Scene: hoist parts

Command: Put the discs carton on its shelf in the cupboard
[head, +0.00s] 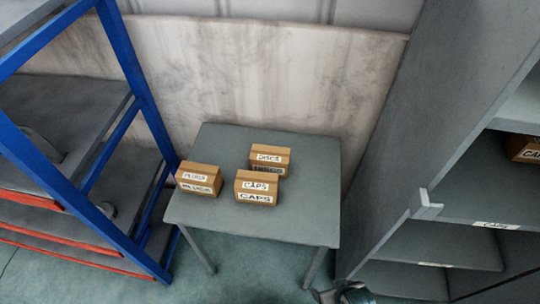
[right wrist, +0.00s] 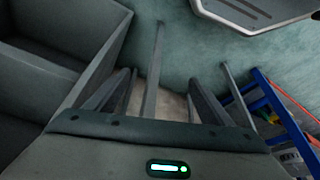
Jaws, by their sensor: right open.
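The discs carton (head: 270,154) is a small brown box with a white DISCS label, standing at the back of the small grey table (head: 300,215). The cupboard (head: 385,170) is grey, stands open on the right and has several shelves. One shelf edge carries a CAPS label (head: 495,225); a lower label (head: 433,264) is too small to read. My right gripper (head: 345,293) is at the bottom edge of the head view, low between table and cupboard, away from the carton. In the right wrist view its fingers (right wrist: 160,95) are apart with nothing between them. My left gripper is not in view.
Two more cartons stand on the table, one labelled CAPS (head: 257,183) in front of the discs carton, another (head: 199,179) at left. A carton (head: 525,150) sits inside the cupboard. A blue-framed rack (head: 135,75) stands close at the left. The table's front right is clear.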

